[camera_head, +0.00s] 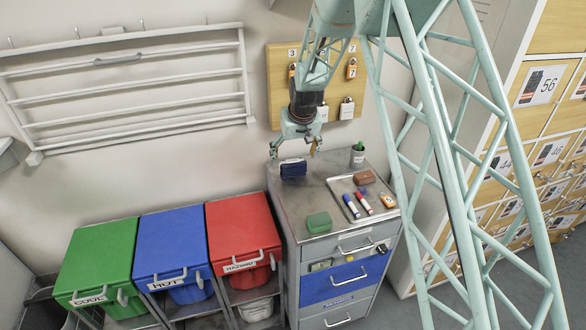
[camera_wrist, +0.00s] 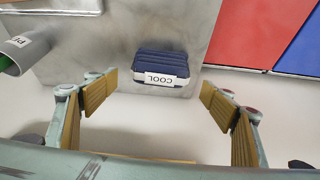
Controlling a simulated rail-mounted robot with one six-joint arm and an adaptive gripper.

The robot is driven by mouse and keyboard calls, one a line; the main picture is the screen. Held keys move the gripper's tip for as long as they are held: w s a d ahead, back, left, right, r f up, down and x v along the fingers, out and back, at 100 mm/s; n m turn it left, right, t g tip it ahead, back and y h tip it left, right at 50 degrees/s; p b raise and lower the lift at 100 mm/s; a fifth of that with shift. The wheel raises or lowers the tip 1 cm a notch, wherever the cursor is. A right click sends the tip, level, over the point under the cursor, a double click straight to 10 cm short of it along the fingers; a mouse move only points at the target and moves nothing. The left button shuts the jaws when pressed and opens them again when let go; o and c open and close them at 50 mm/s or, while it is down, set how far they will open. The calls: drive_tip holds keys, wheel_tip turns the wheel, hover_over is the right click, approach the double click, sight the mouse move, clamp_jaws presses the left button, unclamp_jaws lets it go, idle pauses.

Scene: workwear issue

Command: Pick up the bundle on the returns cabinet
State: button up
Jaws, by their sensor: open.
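The bundle (camera_head: 293,169) is a dark blue folded block on the grey top of the returns cabinet (camera_head: 300,205), near its back left part. In the wrist view the bundle (camera_wrist: 160,60) has a white label reading COOL, seen upside down, and a pale lower layer. My gripper (camera_head: 294,150) is open and empty above the bundle. In the wrist view its two tan finger pads (camera_wrist: 159,92) stand apart, one to each side of the bundle and short of it. No contact shows.
A grey tray (camera_head: 377,213) with markers, a brown item and a padlock lies right on the cabinet. A green case (camera_head: 318,223) is at the front left, a pen cup (camera_head: 357,158) at the back. Green, blue and red lidded bins (camera_head: 240,230) stand left. The wall is close behind.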

sight(292, 158)
drive_tip(key=shift+w+f, duration=0.2)
drive_tip(key=shift+f, duration=0.3)
drive_tip(key=shift+a, duration=0.1)
drive_tip(key=shift+x, duration=2.6)
drive_tip(key=shift+c, duration=0.2)
drive_tip(key=c, duration=1)
drive_tip(key=shift+o, duration=0.2)
drive_tip(key=shift+r, duration=0.1)
drive_tip(key=shift+w+r, duration=0.1)
drive_tip(key=shift+r, duration=1.65)
drive_tip(key=s+d, duration=0.1)
drive_tip(key=s, duration=0.6)
drive_tip(key=s+d+r, duration=0.1)
drive_tip(key=s+d, duration=0.1)
drive_tip(key=s, duration=0.6)
drive_tip(key=shift+s+d+r+b, duration=0.25)
drive_tip(key=shift+s+b, duration=0.1)
drive_tip(key=shift+b, duration=0.1)
